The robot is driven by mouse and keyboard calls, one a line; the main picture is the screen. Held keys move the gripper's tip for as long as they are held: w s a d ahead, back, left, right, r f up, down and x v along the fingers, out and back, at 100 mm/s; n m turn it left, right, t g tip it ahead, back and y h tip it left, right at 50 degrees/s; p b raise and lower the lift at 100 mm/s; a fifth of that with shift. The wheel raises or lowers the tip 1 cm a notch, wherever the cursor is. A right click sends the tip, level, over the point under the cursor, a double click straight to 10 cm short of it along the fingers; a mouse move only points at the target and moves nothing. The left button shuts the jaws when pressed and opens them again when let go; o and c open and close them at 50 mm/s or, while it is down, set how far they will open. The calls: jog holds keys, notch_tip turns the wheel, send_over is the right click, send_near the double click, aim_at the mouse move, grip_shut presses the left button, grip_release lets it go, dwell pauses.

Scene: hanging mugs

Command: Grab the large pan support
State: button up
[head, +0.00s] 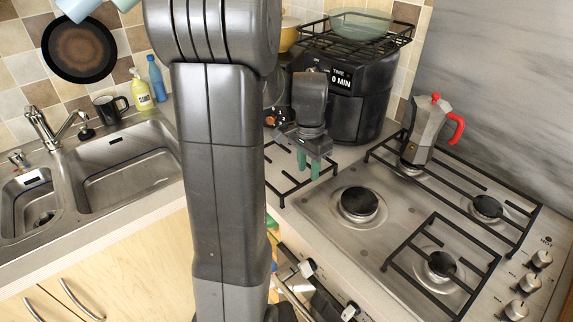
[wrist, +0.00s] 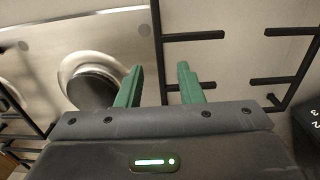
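A long pan support (head: 450,208) spans the back and right of the hob. A smaller one (head: 408,240) stands at its front. My arm hides part of the left support.
A moka pot (head: 427,130) with a red handle stands on the hob's back. A black appliance (head: 365,105) stands behind my gripper, with a green bowl (head: 360,22) on its top rack. A bare burner (head: 359,204) is right of my gripper. A sink (head: 125,170) is at left.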

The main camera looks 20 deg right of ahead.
jog(key=f, duration=0.2)
jog(key=d+f, duration=0.1)
jog(key=f, duration=0.1)
jog(key=shift+w+p, duration=0.1)
jog(key=shift+p, duration=0.25)
jog(key=shift+f, duration=0.65)
grip_shut()
